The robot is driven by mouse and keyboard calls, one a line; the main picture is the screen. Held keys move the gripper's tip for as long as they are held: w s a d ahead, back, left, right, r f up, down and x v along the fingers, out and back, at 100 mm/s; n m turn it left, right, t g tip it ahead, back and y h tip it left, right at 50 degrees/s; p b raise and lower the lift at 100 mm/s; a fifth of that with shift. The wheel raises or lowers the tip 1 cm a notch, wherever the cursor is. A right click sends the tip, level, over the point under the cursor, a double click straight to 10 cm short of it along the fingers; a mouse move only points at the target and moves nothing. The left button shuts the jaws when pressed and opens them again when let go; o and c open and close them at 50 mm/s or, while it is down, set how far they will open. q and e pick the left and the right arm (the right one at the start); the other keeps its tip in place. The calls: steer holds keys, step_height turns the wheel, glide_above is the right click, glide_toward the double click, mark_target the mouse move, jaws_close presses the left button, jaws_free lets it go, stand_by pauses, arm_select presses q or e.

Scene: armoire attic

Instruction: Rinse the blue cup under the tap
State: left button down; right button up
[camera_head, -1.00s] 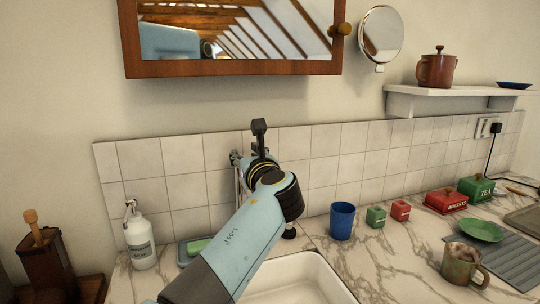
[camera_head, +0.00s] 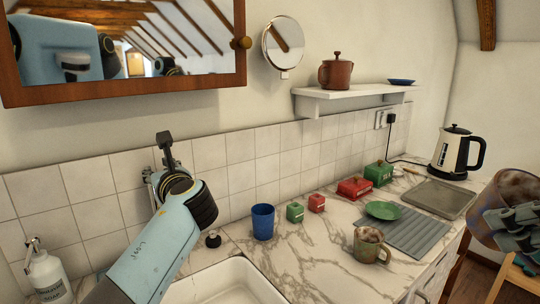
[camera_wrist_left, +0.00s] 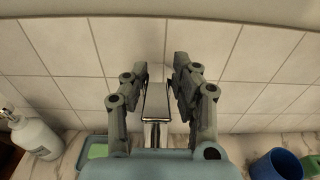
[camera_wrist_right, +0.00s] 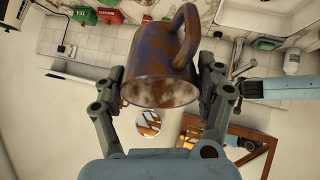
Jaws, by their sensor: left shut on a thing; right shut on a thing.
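A blue mug stained with brown grime (camera_wrist_right: 160,65) is between the fingers of my right gripper (camera_wrist_right: 160,98), its handle at the top in the right wrist view. In the head view this mug (camera_head: 497,222) is at the far right edge, clear of the counter, with my right gripper (camera_head: 525,222) shut on it. My left gripper (camera_head: 165,145) is at the tap, shut on its chrome lever (camera_wrist_left: 156,105). The sink (camera_head: 255,265) is below the left arm, which hides most of the tap. A plain blue tumbler (camera_head: 263,222) stands upright right of the sink.
Small green and red boxes line the back. A kettle (camera_head: 455,152) and soap bottle (camera_head: 46,275) stand at opposite ends. A shelf (camera_head: 350,94) juts out above.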

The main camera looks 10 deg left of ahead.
arm_select(q)
steer(key=c, duration=1.4)
jaws_free()
steer(key=shift+s+f, duration=0.1)
steer(key=shift+c, duration=0.2)
steer(key=shift+o, duration=1.4)
steer(key=shift+s+a, duration=0.1)
steer(key=shift+a, duration=0.1)
steer(key=shift+d+r, duration=0.1)
steer(key=shift+r, duration=0.1)
step_height(320, 180, up, 10)
steer(key=shift+f, duration=0.15)
